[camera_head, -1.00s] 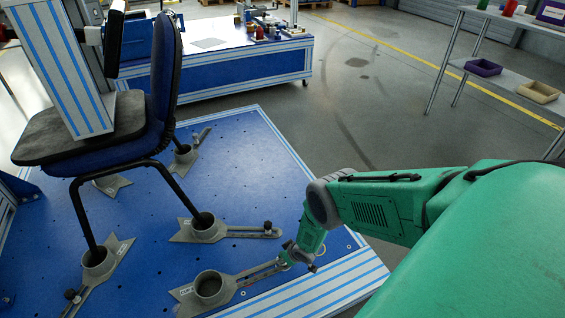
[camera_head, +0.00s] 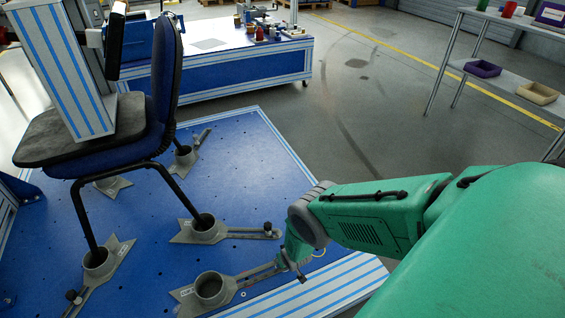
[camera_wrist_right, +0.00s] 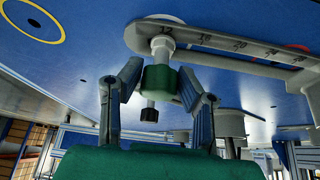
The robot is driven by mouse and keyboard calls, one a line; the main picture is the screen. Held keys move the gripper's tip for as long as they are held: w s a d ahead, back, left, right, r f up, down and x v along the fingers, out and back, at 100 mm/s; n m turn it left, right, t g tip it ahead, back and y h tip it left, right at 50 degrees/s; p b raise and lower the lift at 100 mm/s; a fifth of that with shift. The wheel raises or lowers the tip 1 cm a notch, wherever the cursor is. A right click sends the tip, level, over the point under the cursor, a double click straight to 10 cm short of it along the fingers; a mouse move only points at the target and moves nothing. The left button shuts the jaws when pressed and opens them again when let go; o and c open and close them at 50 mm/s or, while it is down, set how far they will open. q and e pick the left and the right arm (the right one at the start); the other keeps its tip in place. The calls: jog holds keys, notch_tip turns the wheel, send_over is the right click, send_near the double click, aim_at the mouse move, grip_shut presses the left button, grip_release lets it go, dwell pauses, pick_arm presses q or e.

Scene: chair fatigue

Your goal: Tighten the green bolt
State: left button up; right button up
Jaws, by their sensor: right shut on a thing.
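The green bolt (camera_wrist_right: 159,79) shows in the right wrist view, with a pale threaded shaft at the slotted end of a grey clamp arm (camera_wrist_right: 230,44). My right gripper (camera_wrist_right: 159,84) has a finger on each side of its green head and is shut on it. In the head view my right gripper (camera_head: 292,263) is at the outer end of the slotted arm of an empty clamp (camera_head: 212,289); the bolt is hidden there. My left gripper is not in view.
A chair (camera_head: 90,150) stands on the blue platform (camera_head: 250,170) with its legs in grey clamp cups. Another slotted clamp (camera_head: 205,228) with a dark knob lies just beyond my gripper. A workbench (camera_head: 230,60) and a shelf (camera_head: 500,75) stand behind.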

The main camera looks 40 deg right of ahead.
jog(key=shift+w, duration=0.1)
dwell(0.3)
jog(key=shift+a+f+m+h+b, duration=0.15)
jog(key=shift+m+h+b, duration=0.15)
jog(key=shift+m+b, duration=0.45)
jog(key=m+g+h+b, duration=0.1)
jog(key=m+b, duration=0.1)
jog(key=b, duration=0.1)
jog(key=shift+m+b, duration=0.35)
jog(key=shift+b, duration=0.1)
jog(key=shift+r, duration=0.2)
jog(key=o, duration=1.1)
jog(key=shift+o, duration=0.2)
